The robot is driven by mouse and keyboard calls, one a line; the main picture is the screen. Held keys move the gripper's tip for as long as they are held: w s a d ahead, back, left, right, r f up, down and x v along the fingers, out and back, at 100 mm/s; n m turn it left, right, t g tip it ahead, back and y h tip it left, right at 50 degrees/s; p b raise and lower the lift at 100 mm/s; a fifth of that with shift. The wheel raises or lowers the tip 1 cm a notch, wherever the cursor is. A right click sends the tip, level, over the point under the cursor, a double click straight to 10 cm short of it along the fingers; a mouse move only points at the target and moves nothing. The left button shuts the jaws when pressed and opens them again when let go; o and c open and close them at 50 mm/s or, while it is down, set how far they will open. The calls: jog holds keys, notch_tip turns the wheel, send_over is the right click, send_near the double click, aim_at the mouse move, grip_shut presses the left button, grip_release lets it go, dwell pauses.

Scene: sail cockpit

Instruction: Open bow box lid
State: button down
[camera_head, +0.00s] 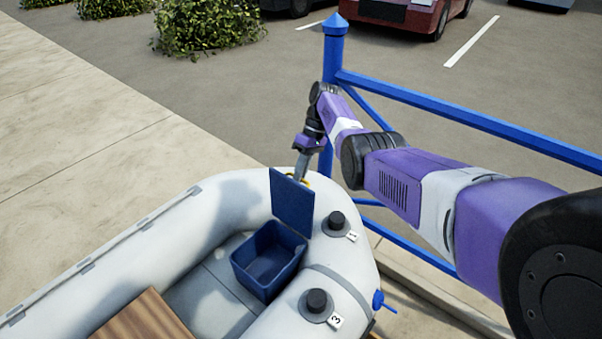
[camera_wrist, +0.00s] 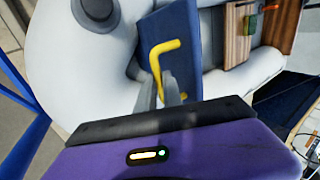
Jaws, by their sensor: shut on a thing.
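The bow box (camera_head: 268,262) is an open-topped dark blue box in the bow of a pale grey inflatable boat. Its blue lid (camera_head: 291,202) stands up, roughly upright, at the box's far side, and the inside of the box shows. In the wrist view the lid (camera_wrist: 180,36) carries a yellow bent handle (camera_wrist: 165,47). My gripper (camera_head: 304,178) is behind the lid's upper edge in the head view, partly hidden by it. In the wrist view its fingers (camera_wrist: 160,92) are shut on the lower part of the yellow handle.
Black round valves (camera_head: 317,299) sit on the boat's tube (camera_head: 345,262) beside the box. A blue railing and post (camera_head: 333,60) stand close to my arm. A wooden board (camera_head: 143,318) lies in the boat at lower left.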

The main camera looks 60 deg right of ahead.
jog(key=shift+s+a+f, duration=0.2)
jog(key=shift+s+f, duration=0.05)
jog(key=shift+f, duration=0.15)
jog(key=c, duration=1.5)
grip_release()
jog(key=shift+w+r, duration=0.1)
jog(key=shift+d+r, duration=0.1)
jog(key=shift+w+r, duration=0.1)
jog(key=b+v, duration=0.1)
jog(key=v, duration=0.6)
jog(key=shift+d+r+b, duration=0.15)
jog(key=shift+r+b, duration=0.1)
jog(key=shift+b, duration=0.1)
